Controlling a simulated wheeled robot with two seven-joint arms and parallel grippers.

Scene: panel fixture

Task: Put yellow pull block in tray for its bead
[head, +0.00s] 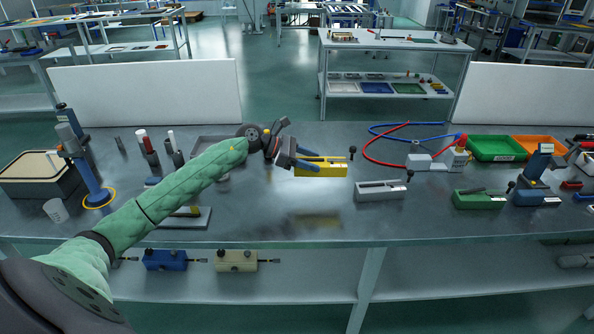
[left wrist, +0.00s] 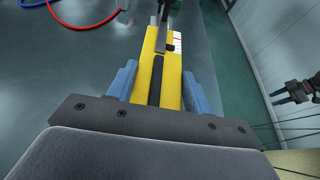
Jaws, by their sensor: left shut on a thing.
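The yellow pull block (head: 321,168) is a long slotted block with a dark round knob (head: 352,150) at its right end. My left gripper (head: 294,160) is shut on its left part and holds it above the table, where a yellow reflection shows below. In the left wrist view the yellow block (left wrist: 172,85) lies between the blue fingers, with a dark slot, a grey bar and a white label with red marks. A green tray (head: 495,160) and an orange tray (head: 540,154) stand at the back right. I cannot make out a bead colour.
A white slotted block (head: 380,192) stands just right of and below the held block. A red hose (head: 366,150) and a blue hose loop behind it. A green block (head: 478,201) and a blue stand (head: 536,165) are at the right. The front middle of the table is clear.

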